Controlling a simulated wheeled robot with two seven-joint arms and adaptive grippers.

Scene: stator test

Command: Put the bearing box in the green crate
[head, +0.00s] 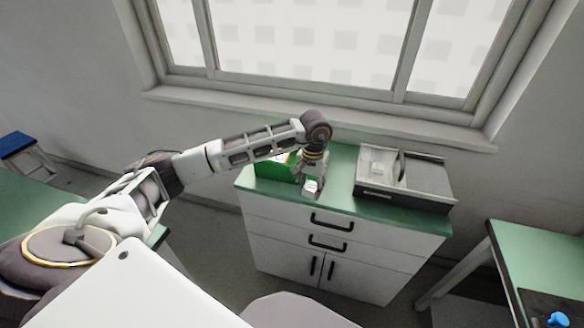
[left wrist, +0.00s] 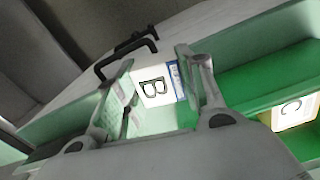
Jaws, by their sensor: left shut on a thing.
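My left gripper (head: 311,183) is over the green cabinet top, and it also shows in the left wrist view (left wrist: 155,88). It is shut on a small white box (left wrist: 153,91) with a black letter B and a blue band, which I take to be the bearing box. The box also shows in the head view (head: 311,187). The green crate (head: 272,169) stands just left of the gripper, partly hidden by my arm. In the left wrist view the crate (left wrist: 235,90) is right of the held box, and a box marked C (left wrist: 298,112) is inside it. My right gripper is not in view.
A grey metal tray-like unit (head: 402,180) stands on the right of the cabinet (head: 330,245). A window (head: 300,45) is behind. Another green table (head: 535,260) with a blue item (head: 559,319) is at the right. Some bare cabinet top lies between gripper and unit.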

